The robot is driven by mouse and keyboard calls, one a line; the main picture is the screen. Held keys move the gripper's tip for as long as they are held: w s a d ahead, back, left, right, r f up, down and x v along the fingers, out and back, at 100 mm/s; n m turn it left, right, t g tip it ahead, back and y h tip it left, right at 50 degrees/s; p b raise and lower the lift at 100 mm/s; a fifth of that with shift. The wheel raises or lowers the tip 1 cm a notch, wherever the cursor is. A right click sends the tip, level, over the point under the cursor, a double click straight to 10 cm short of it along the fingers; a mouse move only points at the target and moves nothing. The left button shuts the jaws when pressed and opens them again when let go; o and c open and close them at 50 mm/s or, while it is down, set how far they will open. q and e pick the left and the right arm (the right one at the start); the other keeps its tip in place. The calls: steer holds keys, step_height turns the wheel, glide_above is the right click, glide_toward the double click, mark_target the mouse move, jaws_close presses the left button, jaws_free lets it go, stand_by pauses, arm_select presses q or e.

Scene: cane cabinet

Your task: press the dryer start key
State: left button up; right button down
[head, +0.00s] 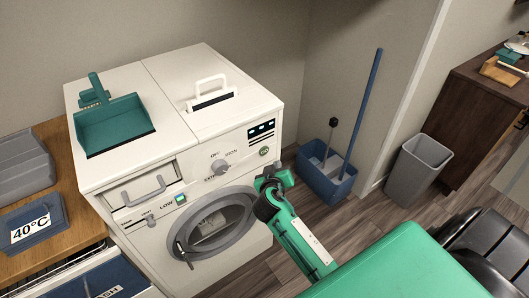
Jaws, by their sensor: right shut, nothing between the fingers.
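The white machine (165,62) stands against the wall with a round glass door (212,222), a grey dial (220,167) and a dark display (261,130) on its front. A small round green key (264,151) sits below the display at the panel's right end. A small green-lit element (180,199) shows farther left, near the drawer handle. I cannot read a label on either. My right gripper (272,177) is shut and empty, in front of the machine's right side, just below the round key in the picture and seemingly apart from it. My left gripper is out of view.
A blue bucket (325,185) with a mop and a grey bin (418,165) stand to the right. A wooden counter (40,245) is at left.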

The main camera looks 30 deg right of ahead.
mark_target(268, 151)
steer(key=shift+w+a+b, duration=0.15)
steer(key=shift+w+b, duration=0.3)
steer(key=shift+w, duration=1.65)
steer(key=shift+w, duration=0.2)
steer(key=shift+w, duration=0.2)
stand_by(0.3)
steer(key=shift+w+a+b, duration=0.1)
steer(key=shift+w+b, duration=0.2)
steer(key=shift+w, duration=0.1)
stand_by(0.5)
steer(key=shift+s, duration=0.8)
steer(key=shift+s, duration=0.1)
